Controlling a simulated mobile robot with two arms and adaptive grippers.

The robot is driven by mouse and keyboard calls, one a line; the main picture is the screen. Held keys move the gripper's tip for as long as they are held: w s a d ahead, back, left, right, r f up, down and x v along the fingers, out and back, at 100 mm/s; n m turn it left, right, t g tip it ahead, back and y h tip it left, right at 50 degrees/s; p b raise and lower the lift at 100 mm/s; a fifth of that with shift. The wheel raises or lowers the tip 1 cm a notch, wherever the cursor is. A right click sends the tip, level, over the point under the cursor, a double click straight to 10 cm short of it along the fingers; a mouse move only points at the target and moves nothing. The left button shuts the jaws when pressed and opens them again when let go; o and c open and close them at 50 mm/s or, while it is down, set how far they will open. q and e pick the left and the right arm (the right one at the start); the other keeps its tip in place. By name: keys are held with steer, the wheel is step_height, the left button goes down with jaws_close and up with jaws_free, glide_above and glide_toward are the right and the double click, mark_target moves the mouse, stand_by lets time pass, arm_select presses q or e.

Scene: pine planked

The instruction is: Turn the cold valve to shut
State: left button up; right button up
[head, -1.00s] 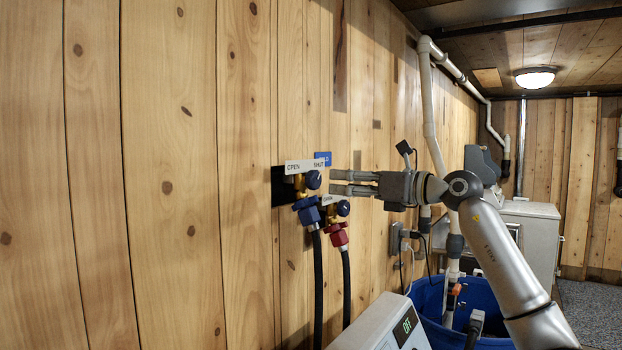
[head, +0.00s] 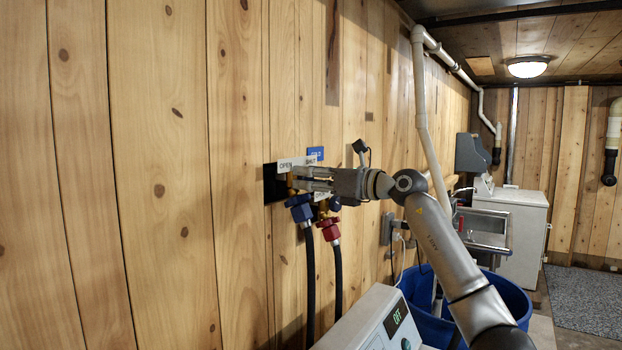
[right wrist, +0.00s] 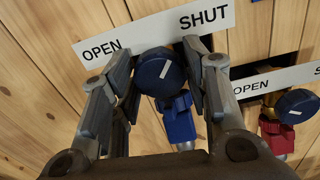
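In the head view the fingers hide the knob; the blue hose fitting (head: 300,208) shows below. My left gripper is not in view.
A second blue knob (right wrist: 297,105) with a red hose fitting (head: 328,230) sits close by at lower right, under its own OPEN plate. Black hoses hang below. A white machine (head: 372,322) and blue tub (head: 508,296) stand below the arm. The wall at left is bare.

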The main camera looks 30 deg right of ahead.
steer(key=c, duration=0.4)
steer(key=shift+r+m+p, duration=0.1)
steer(key=shift+m+p, duration=0.75)
steer(key=shift+m, duration=0.25)
steer(key=shift+c, duration=0.2)
steer(key=shift+m+p, duration=0.4)
steer(key=shift+m, duration=0.7)
steer(key=o, duration=1)
steer(key=shift+d, duration=0.1)
